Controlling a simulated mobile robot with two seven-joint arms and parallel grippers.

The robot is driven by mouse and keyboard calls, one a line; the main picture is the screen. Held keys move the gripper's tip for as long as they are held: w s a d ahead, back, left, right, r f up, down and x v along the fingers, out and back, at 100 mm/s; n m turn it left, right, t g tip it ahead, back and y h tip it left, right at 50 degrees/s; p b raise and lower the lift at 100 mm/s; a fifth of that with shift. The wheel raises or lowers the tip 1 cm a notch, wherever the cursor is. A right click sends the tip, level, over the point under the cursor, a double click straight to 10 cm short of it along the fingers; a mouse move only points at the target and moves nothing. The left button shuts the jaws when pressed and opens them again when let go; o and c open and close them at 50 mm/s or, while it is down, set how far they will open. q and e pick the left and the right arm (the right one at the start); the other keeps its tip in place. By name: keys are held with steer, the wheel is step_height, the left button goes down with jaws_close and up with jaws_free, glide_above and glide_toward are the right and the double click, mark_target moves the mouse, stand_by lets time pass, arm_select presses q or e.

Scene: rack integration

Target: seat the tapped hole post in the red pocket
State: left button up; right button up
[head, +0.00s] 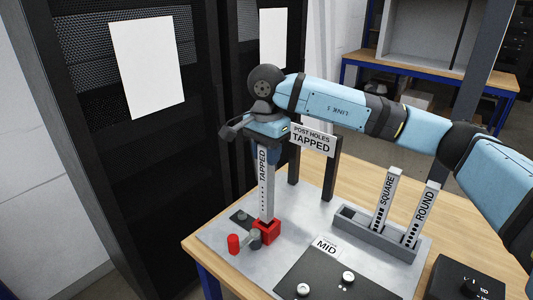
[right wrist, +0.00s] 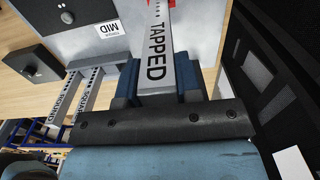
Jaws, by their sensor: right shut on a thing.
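The tapped hole post (head: 265,190) is a grey upright strip labelled TAPPED, with a column of small holes. My right gripper (head: 267,150) is shut on its upper part; in the right wrist view the post (right wrist: 156,50) runs between the two blue fingers (right wrist: 157,80). The post's lower end meets the red pocket (head: 267,232), a red block on the grey plate. The post looks upright there; how deep its end sits is hidden by the block's front wall. The red pocket shows only in part in the right wrist view (right wrist: 190,8). My left gripper is not in view.
Posts labelled SQUARE (head: 386,200) and ROUND (head: 422,215) stand in a grey rack (head: 375,236) at the right. A red knob (head: 234,244) is beside the pocket. A sign (head: 313,140) stands behind on dark uprights. A black rack cabinet (head: 130,150) borders the left.

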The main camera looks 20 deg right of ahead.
mark_target(266, 169)
arm_select(q)
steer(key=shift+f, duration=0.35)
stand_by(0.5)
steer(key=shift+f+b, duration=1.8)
steer(key=shift+b, duration=0.25)
arm_select(e)
steer(key=shift+f, duration=2.45)
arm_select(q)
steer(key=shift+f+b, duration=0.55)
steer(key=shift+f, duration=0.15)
arm_select(e)
steer(key=shift+f, duration=0.7)
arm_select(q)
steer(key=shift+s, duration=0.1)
arm_select(e)
steer(key=o, duration=1.1)
steer(key=shift+o, duration=0.2)
steer(key=shift+r, duration=0.8)
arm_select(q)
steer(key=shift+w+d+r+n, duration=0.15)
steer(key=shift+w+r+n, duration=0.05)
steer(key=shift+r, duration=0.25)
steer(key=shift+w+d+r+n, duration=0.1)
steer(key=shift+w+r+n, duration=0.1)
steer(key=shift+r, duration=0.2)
arm_select(e)
step_height(266, 169, up, 12)
steer(key=shift+r, duration=0.2)
